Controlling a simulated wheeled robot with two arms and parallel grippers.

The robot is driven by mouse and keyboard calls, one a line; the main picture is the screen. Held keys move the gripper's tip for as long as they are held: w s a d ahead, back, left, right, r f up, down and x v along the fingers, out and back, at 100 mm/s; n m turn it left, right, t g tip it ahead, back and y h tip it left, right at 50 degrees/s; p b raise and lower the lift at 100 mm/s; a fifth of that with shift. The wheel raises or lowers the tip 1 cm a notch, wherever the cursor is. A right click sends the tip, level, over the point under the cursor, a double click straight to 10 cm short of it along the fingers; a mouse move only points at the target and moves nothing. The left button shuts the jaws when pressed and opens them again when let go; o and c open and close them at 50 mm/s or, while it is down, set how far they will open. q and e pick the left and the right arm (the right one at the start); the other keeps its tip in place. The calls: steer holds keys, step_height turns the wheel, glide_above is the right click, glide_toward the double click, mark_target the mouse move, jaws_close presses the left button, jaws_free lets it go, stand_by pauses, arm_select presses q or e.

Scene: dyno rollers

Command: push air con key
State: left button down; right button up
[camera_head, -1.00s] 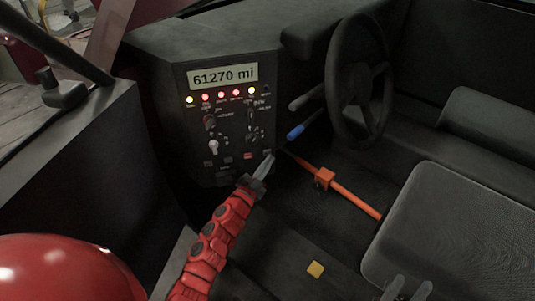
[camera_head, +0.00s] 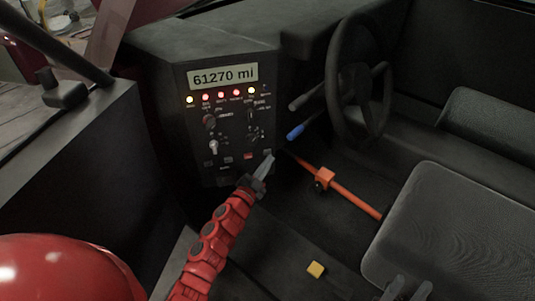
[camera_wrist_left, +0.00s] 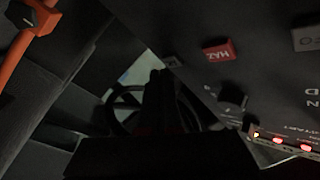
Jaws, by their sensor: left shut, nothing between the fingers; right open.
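The dark dashboard panel (camera_head: 232,125) carries a row of small keys along its lower edge. One is a red key (camera_head: 248,156), which shows in the left wrist view as a red HAZ key (camera_wrist_left: 217,51). A grey key (camera_head: 268,153) sits at the right end of the row, by the fingertips of my left gripper (camera_head: 267,163). My left gripper is shut and empty; its dark fingers (camera_wrist_left: 158,78) also show in the left wrist view. I cannot tell whether they touch the key. No air con label is readable. My right gripper (camera_head: 406,290) is open at the bottom edge.
A steering wheel (camera_head: 357,80) with a blue-tipped stalk (camera_head: 296,131) is right of the panel. An orange lever (camera_head: 350,197) lies close to the right of my left gripper. A seat (camera_head: 460,235) and a yellow block (camera_head: 315,270) are nearer. Lit lamps sit under the mileage display (camera_head: 223,76).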

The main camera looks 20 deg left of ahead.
stand_by(0.4)
arm_select(q)
steer(key=shift+w+a, duration=0.3)
steer(key=shift+w, duration=0.05)
stand_by(0.3)
steer(key=shift+d, duration=0.1)
steer(key=shift+s+d, duration=0.25)
steer(key=shift+s, duration=0.15)
